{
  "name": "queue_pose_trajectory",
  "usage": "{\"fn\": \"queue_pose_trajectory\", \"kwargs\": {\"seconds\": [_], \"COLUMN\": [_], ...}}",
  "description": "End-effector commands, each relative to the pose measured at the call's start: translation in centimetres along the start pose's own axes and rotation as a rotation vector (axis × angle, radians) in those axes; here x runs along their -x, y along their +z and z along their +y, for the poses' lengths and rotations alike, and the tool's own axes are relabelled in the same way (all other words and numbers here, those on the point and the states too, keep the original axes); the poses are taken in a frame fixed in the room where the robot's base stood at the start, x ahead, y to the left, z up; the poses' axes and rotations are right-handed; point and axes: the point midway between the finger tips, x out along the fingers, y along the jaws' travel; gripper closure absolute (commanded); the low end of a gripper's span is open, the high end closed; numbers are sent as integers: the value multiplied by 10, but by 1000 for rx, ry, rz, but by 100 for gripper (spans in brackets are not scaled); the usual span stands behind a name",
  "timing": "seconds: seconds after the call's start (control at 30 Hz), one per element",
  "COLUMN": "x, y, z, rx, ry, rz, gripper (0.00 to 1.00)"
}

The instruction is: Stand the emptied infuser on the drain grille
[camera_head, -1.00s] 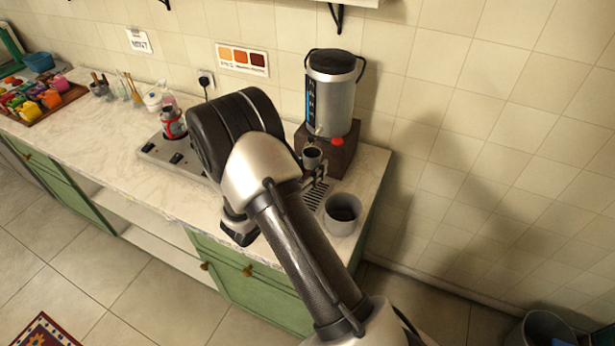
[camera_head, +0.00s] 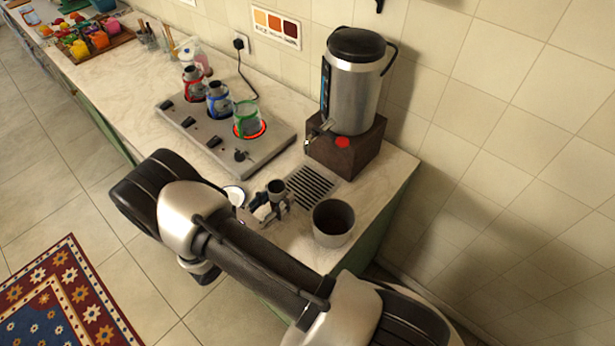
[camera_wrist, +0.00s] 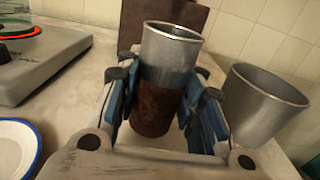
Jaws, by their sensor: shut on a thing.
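My gripper (camera_head: 272,206) is shut on the infuser (camera_head: 276,187), a small upright grey metal cylinder with an open top. In the wrist view the infuser (camera_wrist: 168,70) stands between the blue-padded fingers (camera_wrist: 160,110), with a grey upper part and a brown lower part. Its inside bottom is hidden. The drain grille (camera_head: 312,186) is a dark slotted panel in the counter in front of the samovar (camera_head: 352,85). The infuser is just left of the grille in the head view; its height above the counter is hard to tell. The grille is not visible in the wrist view.
A grey bin-like pot (camera_head: 333,222) stands right of the gripper, close to the grille. A blue-rimmed white dish (camera_head: 234,195) lies left of it. A hotplate unit (camera_head: 240,150) with several pots, one spot glowing red, is behind. The samovar's wooden base (camera_head: 350,150) borders the grille.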

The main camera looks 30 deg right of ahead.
Motion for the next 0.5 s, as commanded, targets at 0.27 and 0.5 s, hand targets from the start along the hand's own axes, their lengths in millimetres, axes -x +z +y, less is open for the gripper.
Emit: {"fn": "queue_pose_trajectory", "kwargs": {"seconds": [0.27,0.5], "x": [-64,-86], "y": [-1,0], "z": [0,0], "rx": [-1,-1], "ry": [-4,-2], "rz": [1,1], "gripper": [89,89]}}
